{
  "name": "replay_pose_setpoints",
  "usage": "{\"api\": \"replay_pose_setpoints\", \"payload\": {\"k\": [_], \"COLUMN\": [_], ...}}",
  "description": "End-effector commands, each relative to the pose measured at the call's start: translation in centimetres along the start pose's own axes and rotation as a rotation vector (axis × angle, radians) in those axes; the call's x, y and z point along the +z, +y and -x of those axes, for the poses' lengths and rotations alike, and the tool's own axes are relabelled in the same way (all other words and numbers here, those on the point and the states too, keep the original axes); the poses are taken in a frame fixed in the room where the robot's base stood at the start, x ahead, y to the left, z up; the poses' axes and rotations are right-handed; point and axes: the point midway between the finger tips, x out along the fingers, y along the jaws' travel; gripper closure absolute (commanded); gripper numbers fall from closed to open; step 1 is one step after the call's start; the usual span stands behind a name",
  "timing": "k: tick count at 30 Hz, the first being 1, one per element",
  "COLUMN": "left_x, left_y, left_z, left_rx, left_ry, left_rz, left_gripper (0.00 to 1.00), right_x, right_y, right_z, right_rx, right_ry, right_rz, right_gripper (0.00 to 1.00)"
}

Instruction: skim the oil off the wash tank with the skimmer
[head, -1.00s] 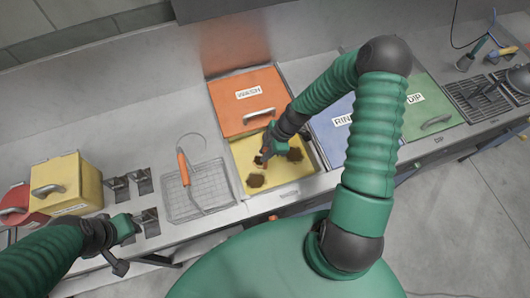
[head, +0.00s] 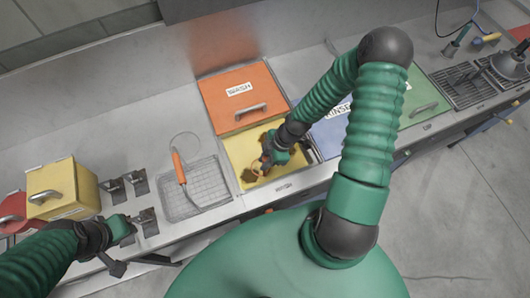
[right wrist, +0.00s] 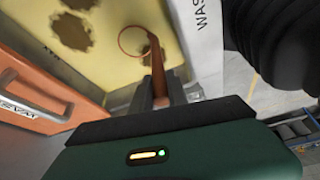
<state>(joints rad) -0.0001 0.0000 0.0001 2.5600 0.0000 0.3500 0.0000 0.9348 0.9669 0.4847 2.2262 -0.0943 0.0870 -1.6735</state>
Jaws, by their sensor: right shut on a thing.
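The wash tank (head: 233,152) is a yellow-lined basin in the counter, below an orange panel labelled WASH (head: 243,98). Brown oil patches (head: 249,175) lie in it, and they also show in the right wrist view (right wrist: 72,31). My right gripper (head: 272,158) is over the tank, shut on the skimmer. In the right wrist view the skimmer (right wrist: 156,62) has an orange-brown ring and a shaft running back between the fingers (right wrist: 160,92). The ring is beside an oil patch; I cannot tell whether it touches the surface. My left gripper (head: 130,226) is near metal brackets; its jaws are unclear.
A wire basket (head: 208,184) left of the tank holds an orange-handled wire tool (head: 179,168). The blue rinse lid (head: 330,128), a green lid (head: 425,90) and a grate (head: 470,92) are to the right.

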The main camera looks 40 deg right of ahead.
Motion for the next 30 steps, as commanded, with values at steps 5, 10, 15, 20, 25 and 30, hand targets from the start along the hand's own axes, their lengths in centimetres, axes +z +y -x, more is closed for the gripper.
{"api": "replay_pose_setpoints", "payload": {"k": [5,10,15,20,25,30], "left_x": [0.0,0.0,0.1,0.1,0.0,-0.1], "left_y": [0.0,0.0,0.0,0.0,0.0,0.0], "left_z": [0.0,-0.1,-0.3,-0.3,0.1,0.4], "left_rx": [0.0,0.0,0.0,0.0,0.0,0.0], "left_ry": [0.0,0.0,0.0,0.0,0.0,0.0], "left_rz": [0.0,0.0,0.0,0.0,0.0,0.0], "left_gripper": [0.64,0.64,0.64,0.64,0.64,0.64], "right_x": [-0.6,-2.3,-3.8,-4.3,-3.2,-1.6], "right_y": [-0.2,-0.7,-1.0,-1.1,-0.4,0.5], "right_z": [-0.2,-0.9,-1.5,-1.7,-1.1,-0.5], "right_rx": [0.0,-0.001,0.0,0.001,0.003,0.002], "right_ry": [0.0,0.0,0.0,0.0,0.001,0.001], "right_rz": [0.002,0.004,0.003,-0.001,-0.004,-0.003], "right_gripper": [1.0,1.0,1.0,1.0,1.0,1.0]}}
